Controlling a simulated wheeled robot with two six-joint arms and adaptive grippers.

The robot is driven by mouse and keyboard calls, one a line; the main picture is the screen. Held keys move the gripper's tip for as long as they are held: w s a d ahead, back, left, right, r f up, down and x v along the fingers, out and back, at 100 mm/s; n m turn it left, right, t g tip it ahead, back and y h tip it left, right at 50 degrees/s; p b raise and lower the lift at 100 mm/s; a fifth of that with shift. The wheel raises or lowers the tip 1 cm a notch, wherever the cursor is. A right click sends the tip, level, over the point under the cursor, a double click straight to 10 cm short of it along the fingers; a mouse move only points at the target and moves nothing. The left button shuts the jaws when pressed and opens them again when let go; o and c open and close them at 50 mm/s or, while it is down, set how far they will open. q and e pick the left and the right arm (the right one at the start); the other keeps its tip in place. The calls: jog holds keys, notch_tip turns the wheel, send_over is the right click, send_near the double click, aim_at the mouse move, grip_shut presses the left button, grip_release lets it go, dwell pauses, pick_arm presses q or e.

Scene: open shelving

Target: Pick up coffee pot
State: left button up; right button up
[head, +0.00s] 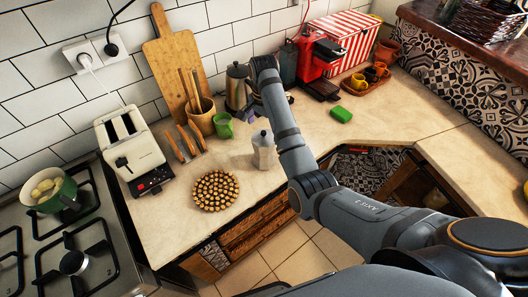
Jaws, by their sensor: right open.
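A silver moka-style coffee pot (264,150) stands upright on the counter, just left of my right forearm. A taller metal pot with a dark lid (236,88) stands further back against the tiled wall. My right arm reaches in from the lower right, and its gripper (254,106) is open beside the taller pot, at its right side. The fingers are small and dark here, and I cannot tell whether they touch that pot. Nothing shows held in them. My left gripper is not in view.
A round plate of small brown items (215,190), a toaster (130,145) and a red coffee machine (318,65) share the counter.

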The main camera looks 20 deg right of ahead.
aim_at(264, 136)
jog(key=shift+w+f+p, duration=0.2)
jog(key=shift+f+p, duration=0.65)
jog(key=shift+f, duration=0.15)
jog(key=shift+w+f, duration=0.25)
jog(key=shift+f, duration=0.2)
jog(key=shift+w+f, duration=0.2)
jog(key=shift+f, duration=0.25)
jog(key=shift+s+f+p, duration=0.6)
jog(key=shift+f+p, duration=0.15)
jog(key=shift+p, duration=0.15)
jog(key=f, duration=0.3)
jog(key=shift+w+f, duration=0.3)
jog(key=shift+s, duration=0.2)
jog(key=c, duration=0.7)
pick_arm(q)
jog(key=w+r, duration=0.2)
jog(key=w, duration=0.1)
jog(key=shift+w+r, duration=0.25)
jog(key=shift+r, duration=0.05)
pick_arm(e)
jog(key=shift+r, duration=0.2)
jog(key=c, duration=0.9)
